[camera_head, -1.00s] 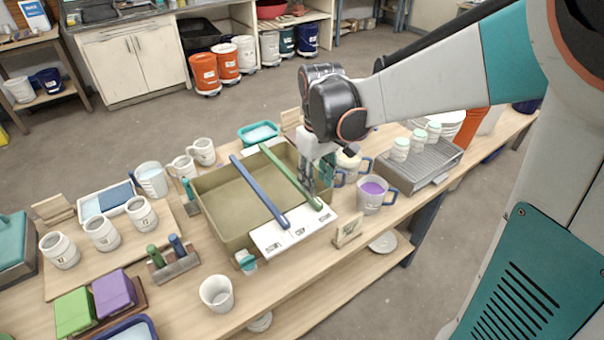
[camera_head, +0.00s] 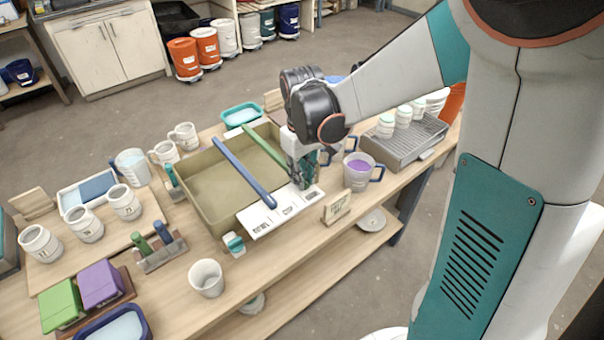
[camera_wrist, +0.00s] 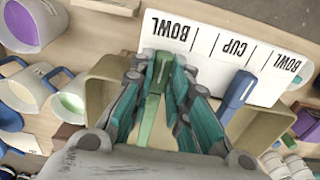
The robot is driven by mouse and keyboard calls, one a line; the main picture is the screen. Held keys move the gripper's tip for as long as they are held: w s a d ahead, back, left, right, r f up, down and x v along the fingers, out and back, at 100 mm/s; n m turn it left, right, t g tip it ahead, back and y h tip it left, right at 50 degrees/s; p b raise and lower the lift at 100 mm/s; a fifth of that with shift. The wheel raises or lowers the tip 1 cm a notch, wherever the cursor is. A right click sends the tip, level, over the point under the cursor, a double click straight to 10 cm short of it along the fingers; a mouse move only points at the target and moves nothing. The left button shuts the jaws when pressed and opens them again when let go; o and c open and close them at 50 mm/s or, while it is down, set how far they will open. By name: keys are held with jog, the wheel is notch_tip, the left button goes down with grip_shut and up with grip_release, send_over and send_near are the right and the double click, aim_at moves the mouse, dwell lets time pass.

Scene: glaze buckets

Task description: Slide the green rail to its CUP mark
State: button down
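The green rail (camera_head: 264,147) lies across the tray, right of the blue rail (camera_head: 243,170). In the wrist view, the green rail's end (camera_wrist: 157,72) points at the left BOWL label of the white label strip (camera_wrist: 205,48). The CUP label is to its right there, near the blue rail's end (camera_wrist: 238,88). My gripper (camera_head: 304,184) is low at the green rail's near end; in the wrist view its fingers (camera_wrist: 158,80) stand on both sides of that rail. I cannot tell whether they press on it. In the head view, my gripper hides the near end.
The olive tray (camera_head: 205,212) sits under the rails. A mug with purple contents (camera_head: 357,172) stands close right of my gripper, with a small sign (camera_head: 337,206) in front. A grey rack with cups (camera_head: 412,142) stands farther right. White mugs and brushes are at left.

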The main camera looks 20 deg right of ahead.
aim_at(286, 195)
jog(key=shift+s+a, duration=0.25)
jog(key=shift+a, duration=0.6)
jog(key=shift+s+a, duration=0.3)
jog(key=shift+a, duration=0.55)
jog(key=shift+s+a, duration=0.25)
jog(key=shift+a, duration=0.6)
jog(key=c, duration=1.5)
grip_release()
notch_tip(286, 195, up, 12)
jog(key=shift+s+r, duration=0.1)
jog(key=s+d+m+t, duration=0.1)
jog(key=s+t, duration=0.1)
jog(key=s, duration=0.2)
jog(key=s+d+m+t+b, duration=0.1)
jog(key=s+d+t, duration=0.1)
jog(key=s, duration=0.2)
jog(key=s+d+f+m+t, duration=0.1)
jog(key=s+d+t, duration=0.1)
jog(key=s, duration=0.3)
jog(key=shift+s+f+m+t, duration=0.1)
jog(key=shift+m+t, duration=0.2)
jog(key=shift+t, duration=0.3)
